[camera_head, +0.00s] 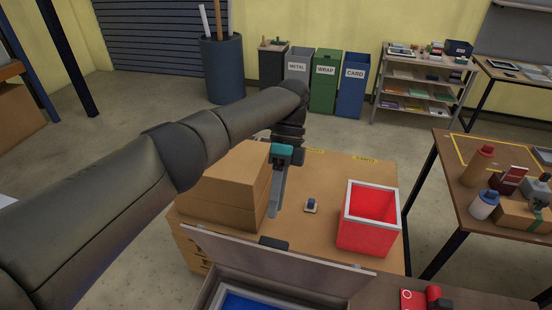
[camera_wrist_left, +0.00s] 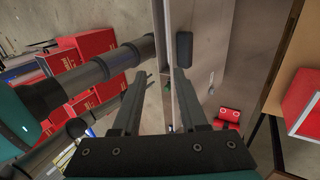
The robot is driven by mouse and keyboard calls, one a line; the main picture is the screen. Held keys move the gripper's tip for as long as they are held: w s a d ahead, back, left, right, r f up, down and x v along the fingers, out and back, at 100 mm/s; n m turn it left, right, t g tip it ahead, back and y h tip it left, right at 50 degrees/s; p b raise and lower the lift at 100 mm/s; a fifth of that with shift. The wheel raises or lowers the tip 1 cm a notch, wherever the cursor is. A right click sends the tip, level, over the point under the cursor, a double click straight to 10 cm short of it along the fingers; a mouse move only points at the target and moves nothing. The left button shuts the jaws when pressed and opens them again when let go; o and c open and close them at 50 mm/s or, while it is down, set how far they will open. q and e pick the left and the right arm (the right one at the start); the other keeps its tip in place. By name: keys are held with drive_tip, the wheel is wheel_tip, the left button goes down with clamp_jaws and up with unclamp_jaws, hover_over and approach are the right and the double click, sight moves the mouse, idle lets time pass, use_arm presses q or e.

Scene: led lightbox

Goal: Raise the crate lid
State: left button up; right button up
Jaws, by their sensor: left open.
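The crate lid (camera_head: 285,252) is a pale grey-brown panel at the bottom of the head view, standing tilted up along the far side of the crate (camera_head: 212,290). Blue shows inside the crate below it. A dark handle (camera_head: 273,243) sits on the lid's upper edge. My left gripper (camera_head: 275,214) points down just beyond the handle, open and seemingly apart from it. In the left wrist view the open jaws (camera_wrist_left: 160,75) are empty, and the dark handle (camera_wrist_left: 184,48) on the lid (camera_wrist_left: 205,65) lies ahead of the right-hand finger. My right gripper is not visible.
Behind the lid, a cardboard-coloured surface (camera_head: 340,170) holds a closed brown box (camera_head: 225,185), a small blue-topped item (camera_head: 311,205) and a red bin (camera_head: 370,222). A red object (camera_head: 412,299) lies at bottom right. A table with bottles (camera_head: 470,205) stands to the right.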

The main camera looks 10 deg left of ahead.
use_arm(q)
wheel_tip(320, 180, up, 8)
drive_tip(key=shift+s, duration=0.15)
idle(0.3)
idle(0.4)
